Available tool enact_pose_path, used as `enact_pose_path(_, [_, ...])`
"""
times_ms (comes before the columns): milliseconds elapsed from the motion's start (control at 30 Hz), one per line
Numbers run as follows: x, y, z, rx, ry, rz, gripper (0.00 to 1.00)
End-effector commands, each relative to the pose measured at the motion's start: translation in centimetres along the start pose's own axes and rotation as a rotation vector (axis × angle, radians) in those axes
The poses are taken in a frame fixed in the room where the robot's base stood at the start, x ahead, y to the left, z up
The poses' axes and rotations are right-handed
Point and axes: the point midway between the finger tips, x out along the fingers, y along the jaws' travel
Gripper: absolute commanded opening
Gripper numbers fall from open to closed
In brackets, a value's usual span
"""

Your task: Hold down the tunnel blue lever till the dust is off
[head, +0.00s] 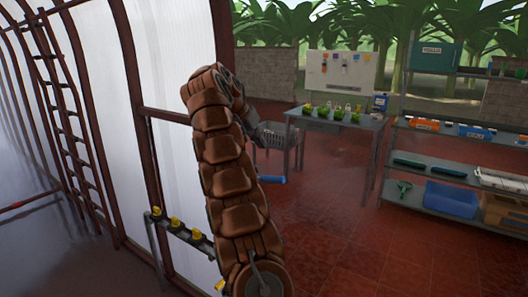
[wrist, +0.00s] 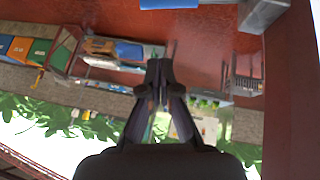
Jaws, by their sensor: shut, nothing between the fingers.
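The blue lever (head: 272,179) sticks out just right of my arm in the head view, low beside the tunnel's brown frame. Its inner end is hidden behind my arm. In the wrist view a blue bar (wrist: 170,4), which looks like the same lever, lies at the top edge, beside a grey block (wrist: 262,12). My gripper (wrist: 159,66) is shut and empty, its fingertips together and apart from the blue bar. In the head view the gripper is mostly hidden behind my arm. The tunnel (head: 175,70) has pale translucent panels. I cannot make out dust on it.
A rail with yellow-topped fittings (head: 174,223) stands low left of my arm. A table (head: 360,125) with green plants and a grey crate (head: 280,134) stand behind. Shelves (head: 450,178) with bins fill the right. The red tiled floor (head: 330,225) between is clear.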

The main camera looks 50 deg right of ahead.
Motion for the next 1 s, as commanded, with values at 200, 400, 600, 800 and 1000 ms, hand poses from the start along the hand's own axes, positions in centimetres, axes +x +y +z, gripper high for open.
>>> enact_pose_path(200, [3.0,0.0,0.2,0.001,-0.001,0.003,0.0])
enact_pose_path(400, [4.8,0.1,0.1,-0.001,-0.001,0.003,0.0])
enact_pose_path(600, [6.7,0.1,0.1,-0.001,-0.002,0.004,0.0])
enact_pose_path(800, [8.4,0.1,0.0,0.0,0.0,0.002,0.0])
enact_pose_path(1000, [9.0,0.0,0.4,-0.002,0.002,0.001,0.0])
